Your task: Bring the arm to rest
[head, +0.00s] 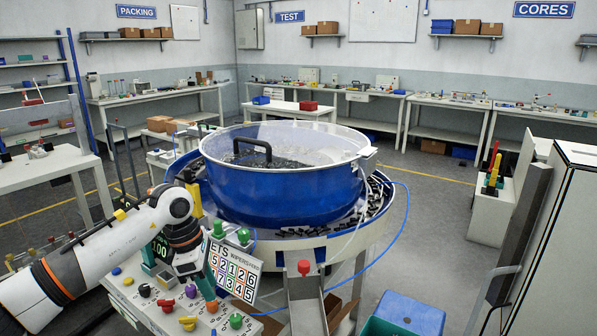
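My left arm comes in from the left, white with dark joints and orange bands. Its gripper (196,284) points down over the control panel (165,318), next to the number display (233,272). The fingers are small and merge with the panel's coloured parts, so I cannot tell how far apart they are or whether they touch a control. No held object can be made out. My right gripper is not in view.
A large blue bowl (285,197) with a clear lid and black handle stands just beyond the panel. A metal chute (305,305) and a blue bin (410,313) are in front. A grey cabinet (560,240) stands at the right. Floor beyond is open.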

